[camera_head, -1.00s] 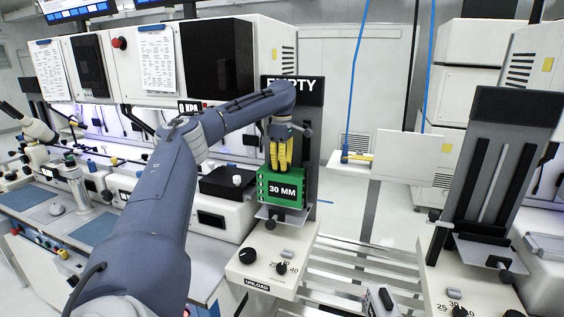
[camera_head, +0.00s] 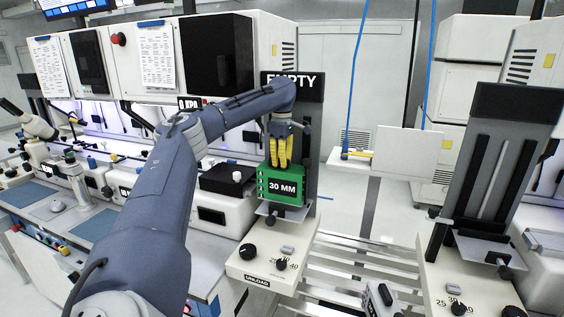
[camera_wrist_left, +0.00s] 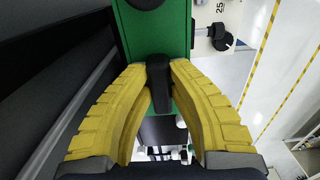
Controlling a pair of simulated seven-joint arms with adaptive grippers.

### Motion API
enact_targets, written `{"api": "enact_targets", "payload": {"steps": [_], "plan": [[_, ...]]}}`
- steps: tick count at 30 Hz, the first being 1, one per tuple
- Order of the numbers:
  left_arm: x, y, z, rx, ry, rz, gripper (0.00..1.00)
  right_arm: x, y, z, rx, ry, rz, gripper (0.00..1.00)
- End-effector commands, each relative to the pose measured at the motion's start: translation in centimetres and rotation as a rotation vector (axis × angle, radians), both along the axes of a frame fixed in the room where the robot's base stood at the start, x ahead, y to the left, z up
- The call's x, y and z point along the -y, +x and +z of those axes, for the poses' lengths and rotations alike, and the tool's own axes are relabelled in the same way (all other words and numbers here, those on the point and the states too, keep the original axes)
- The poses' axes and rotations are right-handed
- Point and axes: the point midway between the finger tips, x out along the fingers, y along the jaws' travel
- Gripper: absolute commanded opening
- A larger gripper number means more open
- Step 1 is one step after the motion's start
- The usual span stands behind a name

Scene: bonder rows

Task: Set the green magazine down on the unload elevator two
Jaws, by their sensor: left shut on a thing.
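The green magazine (camera_head: 281,186), labelled 30 MM, is upright in the head view, at the small metal platform (camera_head: 283,211) of the elevator marked UNLOAD, below the EMPTY sign. I cannot tell whether its base touches the platform. My left gripper (camera_head: 281,163) has its yellow fingers pointing down at the magazine's top. In the left wrist view the fingers close on the black handle (camera_wrist_left: 159,82) of the green magazine (camera_wrist_left: 158,36). My right gripper is not in view.
The unload base (camera_head: 262,257) has dark knobs on its front. Another elevator (camera_head: 484,190) with an empty platform stands at the right. Metal rails (camera_head: 360,262) run between them. The dark backplate (camera_head: 312,140) rises close behind the magazine.

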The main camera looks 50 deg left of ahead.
Motion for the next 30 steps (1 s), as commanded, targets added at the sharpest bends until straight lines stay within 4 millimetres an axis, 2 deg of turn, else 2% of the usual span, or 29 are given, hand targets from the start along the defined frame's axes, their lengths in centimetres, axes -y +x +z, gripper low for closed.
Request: {"api": "enact_targets", "payload": {"steps": [22, 30], "plan": [[0.0, 0.0, -2.3, 0.001, 0.0, -0.001, 0.0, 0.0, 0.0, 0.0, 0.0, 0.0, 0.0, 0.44], [0.0, 0.0, -2.6, 0.003, -0.001, -0.001, 0.0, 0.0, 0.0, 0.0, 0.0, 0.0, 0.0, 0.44]]}}
